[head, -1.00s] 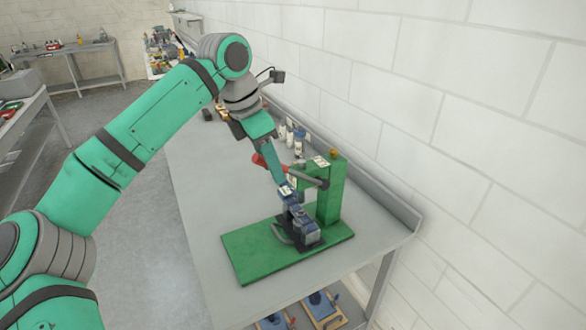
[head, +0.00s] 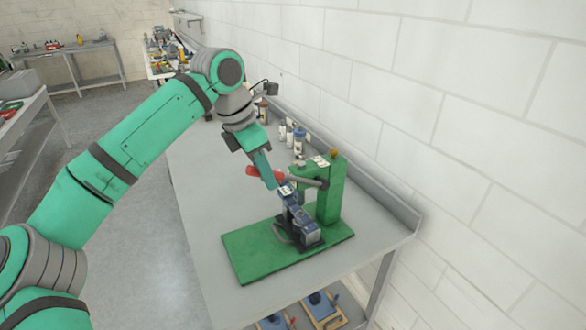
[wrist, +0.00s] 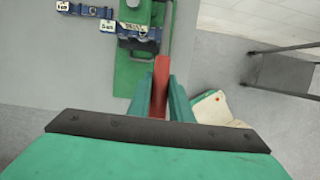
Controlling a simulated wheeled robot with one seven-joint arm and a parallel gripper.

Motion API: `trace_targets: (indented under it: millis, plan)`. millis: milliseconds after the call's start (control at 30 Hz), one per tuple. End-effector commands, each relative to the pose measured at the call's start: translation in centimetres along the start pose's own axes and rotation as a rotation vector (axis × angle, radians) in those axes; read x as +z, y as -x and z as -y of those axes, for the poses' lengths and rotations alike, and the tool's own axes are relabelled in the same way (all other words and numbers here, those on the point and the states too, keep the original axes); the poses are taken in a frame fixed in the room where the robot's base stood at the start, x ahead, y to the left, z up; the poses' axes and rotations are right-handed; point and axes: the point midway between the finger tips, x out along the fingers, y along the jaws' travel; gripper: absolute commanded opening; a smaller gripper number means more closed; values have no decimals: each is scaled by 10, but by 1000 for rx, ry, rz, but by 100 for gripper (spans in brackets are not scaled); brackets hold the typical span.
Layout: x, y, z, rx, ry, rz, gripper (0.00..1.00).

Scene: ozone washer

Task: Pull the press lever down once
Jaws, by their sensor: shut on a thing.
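The green press (head: 331,195) stands on a green base plate (head: 247,252) on the bench. Its grey lever (head: 308,183) reaches left from the column and ends in a red handle (head: 252,171). My gripper (head: 266,174) comes down on the handle from above. In the wrist view, the red handle (wrist: 160,80) lies between the two green fingers of my gripper (wrist: 160,95), which are shut on it. The lever rod (wrist: 168,32) runs away from it. A blue fixture (head: 298,217) sits under the press head, which my fingers partly hide.
The grey bench (head: 205,190) is clear to the left of the press. Several small bottles (head: 298,140) stand behind it near the white block wall (head: 420,110). Wooden trays with blue parts (head: 322,308) lie on the shelf below.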

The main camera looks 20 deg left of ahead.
Motion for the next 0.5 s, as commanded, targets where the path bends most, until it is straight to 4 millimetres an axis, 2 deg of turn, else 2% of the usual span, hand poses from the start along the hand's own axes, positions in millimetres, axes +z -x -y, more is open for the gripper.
trace_targets:
  millis: [500]
  plan:
    - [-8, -8, 0, -1, 1, -4, 0]
